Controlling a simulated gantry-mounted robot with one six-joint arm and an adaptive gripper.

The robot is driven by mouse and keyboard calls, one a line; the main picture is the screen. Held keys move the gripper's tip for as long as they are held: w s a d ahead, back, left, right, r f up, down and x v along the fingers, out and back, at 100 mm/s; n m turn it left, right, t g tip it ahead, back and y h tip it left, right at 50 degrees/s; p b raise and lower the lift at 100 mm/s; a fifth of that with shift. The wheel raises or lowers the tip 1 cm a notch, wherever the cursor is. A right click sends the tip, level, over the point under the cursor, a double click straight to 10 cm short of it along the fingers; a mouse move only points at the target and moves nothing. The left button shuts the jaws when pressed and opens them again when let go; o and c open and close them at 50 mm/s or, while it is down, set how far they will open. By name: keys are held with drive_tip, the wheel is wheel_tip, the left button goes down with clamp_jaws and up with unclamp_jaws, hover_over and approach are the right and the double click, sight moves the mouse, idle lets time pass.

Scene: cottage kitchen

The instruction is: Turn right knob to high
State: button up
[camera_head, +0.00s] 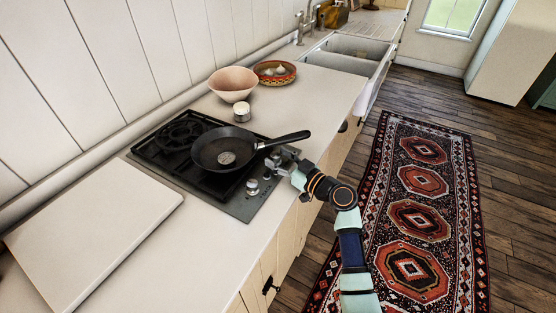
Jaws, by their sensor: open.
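The black cooktop (160,152) is set in the counter, with metal knobs along its right edge in the picture. One knob (252,187) stands clear at the near end of that edge. My gripper (281,166) is open at the far part of the knob row, below the pan handle. The far knob area is small and partly covered by my gripper, so I cannot tell the knob's setting or whether my fingers touch it.
A black frying pan (210,149) sits on the cooktop, its handle (287,139) reaching over the knob edge. A small white jar (242,112), a pink bowl (233,82) and a patterned dish (275,73) stand behind. A pale board (95,232) lies at left.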

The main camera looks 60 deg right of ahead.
drive_tip(key=shift+w, duration=0.15)
clamp_jaws()
drive_tip(key=shift+d+f+n+y+b, duration=0.1)
drive_tip(key=shift+f+n+y+b, duration=0.25)
drive_tip(key=shift+b, duration=0.7)
drive_tip(key=y+b, duration=0.1)
drive_tip(key=b, duration=0.1)
drive_tip(key=n+y+b, duration=0.1)
drive_tip(key=b, duration=0.1)
drive_tip(key=shift+d+f+t, duration=0.1)
drive_tip(key=shift+f+t, duration=0.15)
drive_tip(key=shift+t, duration=0.05)
drive_tip(key=n+y+b, duration=0.1)
drive_tip(key=b, duration=0.1)
drive_tip(key=shift+r+y+b, duration=0.15)
drive_tip(key=shift+y+b, duration=0.1)
drive_tip(key=shift+b, duration=0.1)
drive_tip(key=shift+r+n+y+b, duration=0.25)
drive_tip(key=shift+r+y+b, duration=0.05)
drive_tip(key=shift+r, duration=0.1)
